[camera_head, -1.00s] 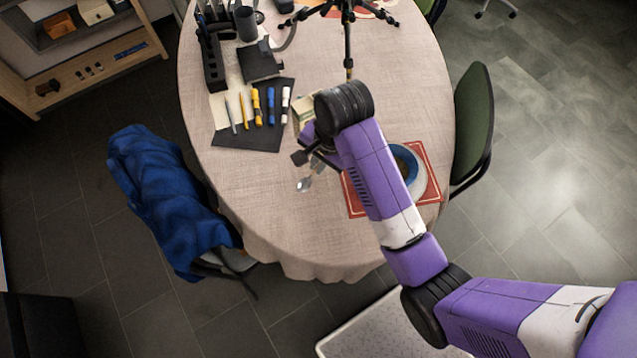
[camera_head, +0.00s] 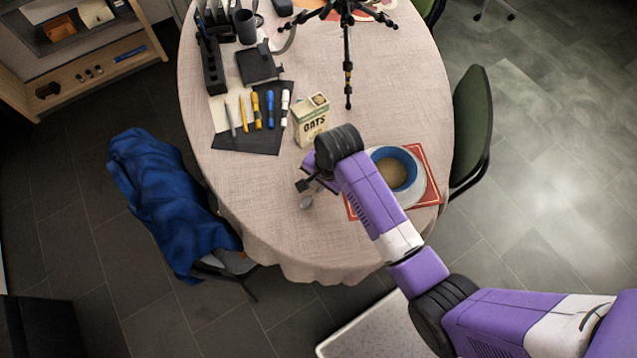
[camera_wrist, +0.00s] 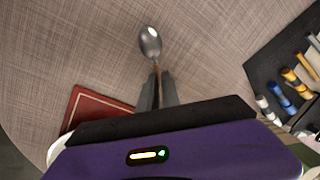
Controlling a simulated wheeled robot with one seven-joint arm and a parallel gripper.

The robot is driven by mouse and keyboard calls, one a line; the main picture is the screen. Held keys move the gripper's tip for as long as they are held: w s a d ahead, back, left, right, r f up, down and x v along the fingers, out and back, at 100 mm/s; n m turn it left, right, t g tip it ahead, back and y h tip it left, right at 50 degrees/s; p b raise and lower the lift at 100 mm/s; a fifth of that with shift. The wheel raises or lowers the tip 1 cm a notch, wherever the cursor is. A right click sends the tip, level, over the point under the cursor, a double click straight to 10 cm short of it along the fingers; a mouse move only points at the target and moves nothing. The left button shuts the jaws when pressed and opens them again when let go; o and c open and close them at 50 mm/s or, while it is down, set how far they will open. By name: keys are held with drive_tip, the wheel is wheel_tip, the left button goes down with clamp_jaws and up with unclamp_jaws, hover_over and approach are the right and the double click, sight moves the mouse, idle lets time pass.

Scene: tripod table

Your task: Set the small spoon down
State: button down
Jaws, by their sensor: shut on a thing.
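The small metal spoon (camera_wrist: 150,42) is in my gripper (camera_wrist: 157,90). In the wrist view its bowl points away from me and its handle runs back between the two fingers, which are shut on it. In the head view the spoon bowl (camera_head: 306,203) shows just below my gripper (camera_head: 304,184), over the bare cloth left of the red mat. My arm hides part of the handle. I cannot tell whether the spoon touches the cloth.
A blue-rimmed bowl (camera_head: 409,160) stands on the red mat (camera_head: 430,188), right of my gripper. An oats box (camera_head: 312,122) stands behind it. Markers (camera_head: 256,108) lie on a dark mat (camera_head: 262,142) at left. The front-left cloth (camera_head: 250,195) is clear.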

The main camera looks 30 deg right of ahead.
drive_tip(key=shift+f, duration=0.1)
drive_tip(key=c, duration=1.6)
unclamp_jaws()
drive_tip(key=shift+o, duration=0.2)
wheel_tip(320, 180, up, 12)
drive_tip(key=s+d, duration=0.1)
drive_tip(key=s, duration=0.1)
drive_tip(key=shift+s, duration=0.1)
